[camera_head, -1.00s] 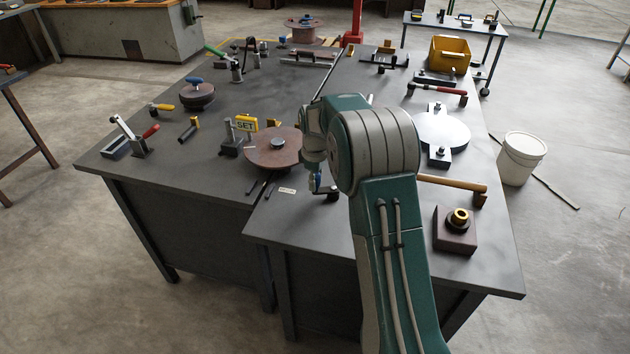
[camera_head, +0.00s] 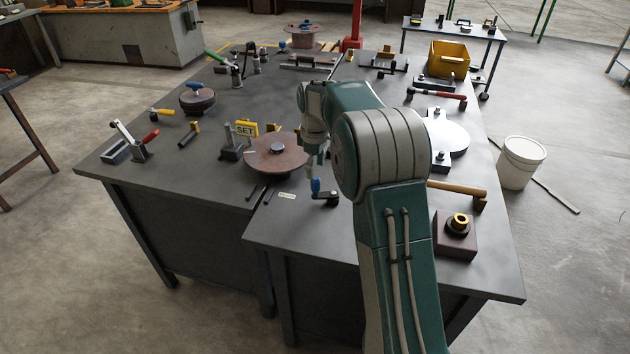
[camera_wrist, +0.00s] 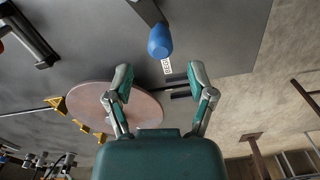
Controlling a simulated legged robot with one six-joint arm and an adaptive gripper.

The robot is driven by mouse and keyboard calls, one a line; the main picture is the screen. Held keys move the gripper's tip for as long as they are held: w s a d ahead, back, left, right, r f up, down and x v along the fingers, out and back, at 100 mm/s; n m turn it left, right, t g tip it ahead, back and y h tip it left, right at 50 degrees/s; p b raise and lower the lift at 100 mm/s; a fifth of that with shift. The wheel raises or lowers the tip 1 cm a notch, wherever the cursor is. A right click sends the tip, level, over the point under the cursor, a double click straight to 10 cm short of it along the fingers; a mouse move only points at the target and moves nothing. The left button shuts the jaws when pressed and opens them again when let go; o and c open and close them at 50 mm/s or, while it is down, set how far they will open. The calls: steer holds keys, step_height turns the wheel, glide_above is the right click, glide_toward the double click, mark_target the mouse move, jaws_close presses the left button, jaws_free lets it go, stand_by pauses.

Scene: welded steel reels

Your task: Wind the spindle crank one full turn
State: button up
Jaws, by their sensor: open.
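The crank with its blue knob (camera_head: 316,187) and dark arm (camera_head: 327,199) is near the front of the bench, right of a small white label. In the wrist view the blue knob (camera_wrist: 160,41) is near the top centre, on the end of the dark crank arm (camera_wrist: 147,10). My gripper (camera_wrist: 158,74) is open and empty, its two fingers apart, with the knob beyond the fingertips and touching neither. In the head view my gripper (camera_head: 317,168) hangs just above the knob, partly hidden by my wrist. The rusty reel disc (camera_head: 270,155) lies left of it.
A yellow SET sign (camera_head: 246,128) stands behind the disc. Two dark rods lie in front of it. To the right are a wooden-handled hammer (camera_head: 455,187), a brown block with a brass bush (camera_head: 456,235) and a pale round plate (camera_head: 447,138). The front bench edge is clear.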

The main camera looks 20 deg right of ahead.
mark_target(316, 188)
step_height(316, 188, up, 5)
steer(key=shift+r, duration=0.1)
stand_by(0.4)
steer(key=m, duration=0.5)
steer(key=shift+f+m, duration=0.3)
steer(key=m, duration=0.4)
steer(key=shift+f+m, duration=0.15)
steer(key=shift+m, duration=0.25)
steer(key=m, duration=0.6)
steer(key=shift+f, duration=0.25)
steer(key=m, duration=0.6)
steer(key=shift+f, duration=0.2)
step_height(316, 188, down, 11)
steer(key=shift+r, duration=0.1)
